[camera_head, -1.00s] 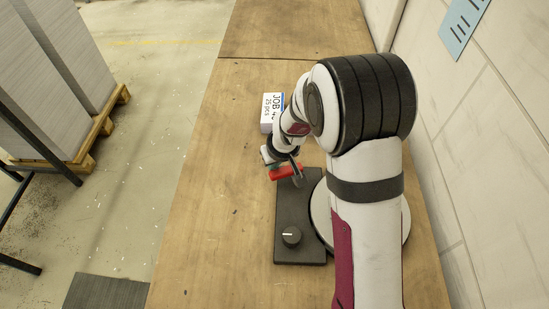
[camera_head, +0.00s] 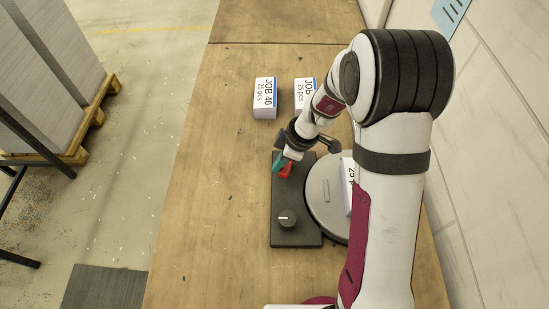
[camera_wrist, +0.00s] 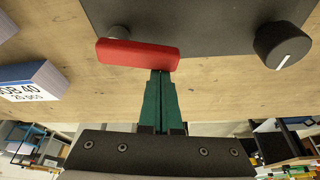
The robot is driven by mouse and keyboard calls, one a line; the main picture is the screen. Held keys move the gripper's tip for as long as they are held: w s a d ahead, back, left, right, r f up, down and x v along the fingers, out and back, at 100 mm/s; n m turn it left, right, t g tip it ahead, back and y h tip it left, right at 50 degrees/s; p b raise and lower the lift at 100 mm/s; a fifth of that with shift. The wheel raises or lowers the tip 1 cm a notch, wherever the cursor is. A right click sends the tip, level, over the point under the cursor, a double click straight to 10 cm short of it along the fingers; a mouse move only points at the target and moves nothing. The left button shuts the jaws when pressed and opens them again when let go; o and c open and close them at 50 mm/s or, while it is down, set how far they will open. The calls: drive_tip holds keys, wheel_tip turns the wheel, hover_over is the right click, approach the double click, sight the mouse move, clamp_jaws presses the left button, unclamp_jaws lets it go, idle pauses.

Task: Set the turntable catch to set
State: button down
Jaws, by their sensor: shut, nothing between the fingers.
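The catch is a red lever (camera_head: 285,171) at the far end of a dark base plate (camera_head: 297,236), beside the round grey turntable (camera_head: 318,188). In the wrist view the red lever (camera_wrist: 137,54) lies across the plate's edge, with a round dark post behind its left part. My gripper (camera_head: 279,163) has green fingers and is shut and empty. In the wrist view my gripper's fingertips (camera_wrist: 160,73) are at the lever's lower edge towards its right end; I cannot tell whether they touch it. My fingers partly hide the lever in the head view.
A black knob with a white line (camera_head: 287,218) sits on the plate's near end. A JOB 40 stack (camera_head: 264,98) and another labelled stack (camera_head: 303,90) stand beyond the plate. A further stack (camera_head: 347,182) is on the turntable, partly behind my arm. The table's left side is clear.

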drive_tip(key=shift+s+d+n, duration=0.15)
drive_tip(key=shift+d+n, duration=0.15)
drive_tip(key=shift+n, duration=0.4)
drive_tip(key=shift+s+d, duration=0.1)
drive_tip(key=shift+d, duration=0.3)
drive_tip(key=a, duration=0.2)
drive_tip(key=a+r, duration=0.1)
drive_tip(key=shift+a, duration=0.4)
drive_tip(key=v, duration=0.9)
drive_tip(key=shift+w, duration=0.3)
drive_tip(key=shift+d, duration=0.1)
